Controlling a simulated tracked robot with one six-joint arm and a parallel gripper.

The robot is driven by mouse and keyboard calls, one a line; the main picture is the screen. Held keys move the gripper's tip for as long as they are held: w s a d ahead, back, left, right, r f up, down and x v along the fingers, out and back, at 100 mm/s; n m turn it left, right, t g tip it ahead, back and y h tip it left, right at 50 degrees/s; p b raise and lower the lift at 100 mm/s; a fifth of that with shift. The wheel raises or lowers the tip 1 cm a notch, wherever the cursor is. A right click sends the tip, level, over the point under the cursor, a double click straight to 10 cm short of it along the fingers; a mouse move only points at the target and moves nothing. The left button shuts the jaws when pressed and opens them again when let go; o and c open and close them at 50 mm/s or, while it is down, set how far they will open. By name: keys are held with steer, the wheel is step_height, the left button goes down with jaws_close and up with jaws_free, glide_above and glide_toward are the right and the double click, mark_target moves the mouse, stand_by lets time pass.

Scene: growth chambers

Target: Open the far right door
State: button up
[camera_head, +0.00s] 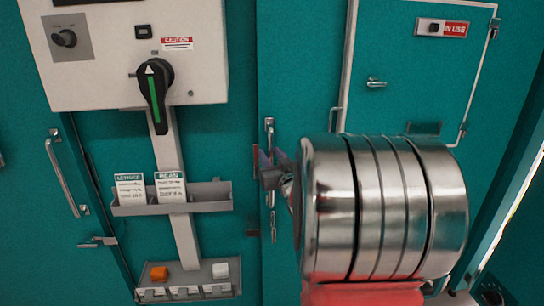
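A teal door (300,60) fills the right side of the view and appears shut. It carries a white-framed panel with a small silver latch (376,82). A slim vertical metal handle (269,130) is on the door's left edge. My gripper (268,168) is at this handle and overlaps its middle, so part of the handle is hidden. I cannot tell whether the fingers touch it or are closed around it. The large silver cylinders of my own arm hide the lower part of the door.
A white control box (100,85) with a black knob (154,88) sticks out at the left. Below it are a grey card tray (215,197) and a button panel (215,265). Another teal door has a long handle (62,178) and a latch (97,242) at far left.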

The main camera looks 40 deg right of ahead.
jaws_close()
stand_by(0.3)
steer(key=shift+s, duration=0.1)
